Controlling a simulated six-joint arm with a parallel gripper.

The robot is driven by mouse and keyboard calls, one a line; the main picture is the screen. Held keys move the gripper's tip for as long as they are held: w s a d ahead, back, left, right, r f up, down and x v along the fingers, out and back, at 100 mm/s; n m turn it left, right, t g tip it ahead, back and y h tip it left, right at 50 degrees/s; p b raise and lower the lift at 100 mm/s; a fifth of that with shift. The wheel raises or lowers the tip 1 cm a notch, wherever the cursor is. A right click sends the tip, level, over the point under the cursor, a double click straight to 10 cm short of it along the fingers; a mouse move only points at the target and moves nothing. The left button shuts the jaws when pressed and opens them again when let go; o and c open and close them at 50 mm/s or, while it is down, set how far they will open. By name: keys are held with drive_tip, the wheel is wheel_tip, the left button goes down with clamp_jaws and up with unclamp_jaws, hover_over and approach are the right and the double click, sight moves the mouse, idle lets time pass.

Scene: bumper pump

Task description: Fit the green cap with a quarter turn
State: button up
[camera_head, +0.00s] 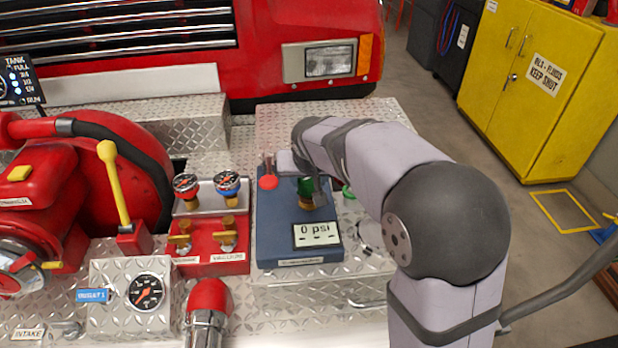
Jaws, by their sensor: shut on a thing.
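The green cap (305,186) is above the blue panel box (275,225), between a red knob and the "0 psi" display. Brass-coloured metal shows just below it, but I cannot tell whether the cap is seated on it. My gripper (312,190) points down over the box and is shut on the green cap. The wrist and arm, reaching in from the right, hide part of the fingers.
The display (317,235) reads 0 psi. A red valve block (210,248) with gauges and a yellow lever (115,185) stand farther left.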

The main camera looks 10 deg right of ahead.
drive_tip(key=shift+f+b, duration=0.55)
drive_tip(key=shift+b, duration=0.05)
idle(0.6)
drive_tip(key=shift+b, duration=0.3)
drive_tip(key=shift+f+m+h+b, duration=0.15)
drive_tip(key=shift+m+h+b, duration=0.15)
drive_tip(key=shift+m+b, duration=0.4)
drive_tip(key=shift+w+a+m+h+b, duration=0.1)
drive_tip(key=shift+m+h+b, duration=0.6)
drive_tip(key=shift+m+b, duration=0.35)
drive_tip(key=shift+r+m+g+h, duration=0.3)
drive_tip(key=shift+m+g+h, duration=0.1)
drive_tip(key=shift+m, duration=0.45)
